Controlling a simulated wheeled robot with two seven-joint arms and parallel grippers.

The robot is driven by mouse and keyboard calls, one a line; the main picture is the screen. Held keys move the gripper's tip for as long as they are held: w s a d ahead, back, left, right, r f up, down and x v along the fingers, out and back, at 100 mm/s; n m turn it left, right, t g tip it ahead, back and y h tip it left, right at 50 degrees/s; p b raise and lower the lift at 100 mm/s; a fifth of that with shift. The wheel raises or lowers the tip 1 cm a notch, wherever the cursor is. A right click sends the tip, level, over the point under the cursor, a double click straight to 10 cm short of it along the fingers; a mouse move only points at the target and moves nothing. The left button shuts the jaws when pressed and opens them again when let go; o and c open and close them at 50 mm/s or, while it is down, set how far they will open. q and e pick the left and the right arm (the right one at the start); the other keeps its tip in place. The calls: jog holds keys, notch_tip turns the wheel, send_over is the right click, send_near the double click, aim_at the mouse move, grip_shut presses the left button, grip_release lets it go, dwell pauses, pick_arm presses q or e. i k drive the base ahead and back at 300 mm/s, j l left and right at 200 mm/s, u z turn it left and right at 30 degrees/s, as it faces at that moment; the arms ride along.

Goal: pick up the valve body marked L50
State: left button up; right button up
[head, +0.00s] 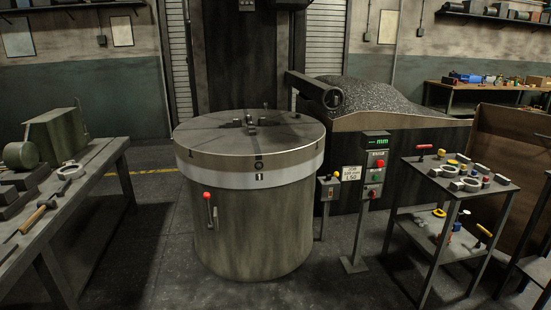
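No marking L50 can be read on any part from here. Ring-shaped grey castings that look like valve bodies lie on the cart's top shelf at the right, one near its back (446,171) and one near its front (465,185). A white sign (352,173) by the machine has a last line that seems to read L50. Neither of my grippers is in view.
A large round machine table (250,222) with a red-knobbed lever (210,208) stands in the middle. A control post (374,176) stands between it and the cart (407,160). Small tools lie on both cart shelves. Floor (140,230) is clear between workbench and machine.

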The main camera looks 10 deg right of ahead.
aim_at(445, 171)
jog(key=i+z, duration=0.25)
jog(key=i, duration=0.2)
jog(key=i+z, duration=0.25)
jog(key=i, duration=0.2)
jog(key=i+j+z, duration=0.15)
jog(key=i+z, duration=0.15)
jog(key=i, duration=0.15)
jog(key=i+j+z, duration=0.25)
jog(key=i, duration=0.15)
jog(key=i+z, duration=0.45)
jog(key=i+j+z, duration=0.15)
jog(key=i+z, duration=0.2)
jog(key=z, duration=0.15)
jog(key=u, duration=2.2)
jog(key=z, duration=0.4)
jog(key=l+z, duration=0.1)
jog(key=z, duration=1.15)
jog(key=i+z, duration=0.1)
jog(key=z, duration=0.3)
